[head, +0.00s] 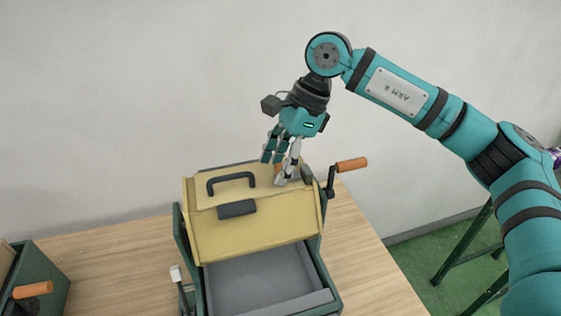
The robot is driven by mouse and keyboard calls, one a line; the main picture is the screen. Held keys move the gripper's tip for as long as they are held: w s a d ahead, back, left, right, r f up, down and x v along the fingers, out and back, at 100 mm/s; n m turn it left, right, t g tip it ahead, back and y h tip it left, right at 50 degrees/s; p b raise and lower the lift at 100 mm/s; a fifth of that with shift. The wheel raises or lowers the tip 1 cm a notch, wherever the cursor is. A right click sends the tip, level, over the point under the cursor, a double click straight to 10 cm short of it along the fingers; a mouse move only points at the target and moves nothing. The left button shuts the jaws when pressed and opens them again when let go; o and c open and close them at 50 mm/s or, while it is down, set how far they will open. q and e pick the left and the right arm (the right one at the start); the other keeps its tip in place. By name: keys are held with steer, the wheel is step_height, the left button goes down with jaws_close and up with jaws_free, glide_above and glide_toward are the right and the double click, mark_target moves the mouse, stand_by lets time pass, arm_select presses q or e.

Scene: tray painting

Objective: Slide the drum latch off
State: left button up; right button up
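The drum (258,233) is a yellow faceted body with a black handle (231,182), set in a dark green frame. A dark grey block (237,209) sits on its front face, and a smaller dark grey piece (307,175) is at its upper right end. I cannot tell for certain which part is the latch. My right gripper (276,169) points down at the drum's upper right edge. A small orange bit shows by its fingertips; whether the fingers hold it is unclear. My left gripper is out of view.
A crank with an orange handle (351,164) sticks out right of the drum, close to my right gripper. A grey tray (262,284) lies below the drum. Another green unit with an orange handle (33,290) stands at lower left. The wooden table (115,265) is clear between them.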

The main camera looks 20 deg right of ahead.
steer(key=shift+d, duration=0.15)
steer(key=v, duration=1.2)
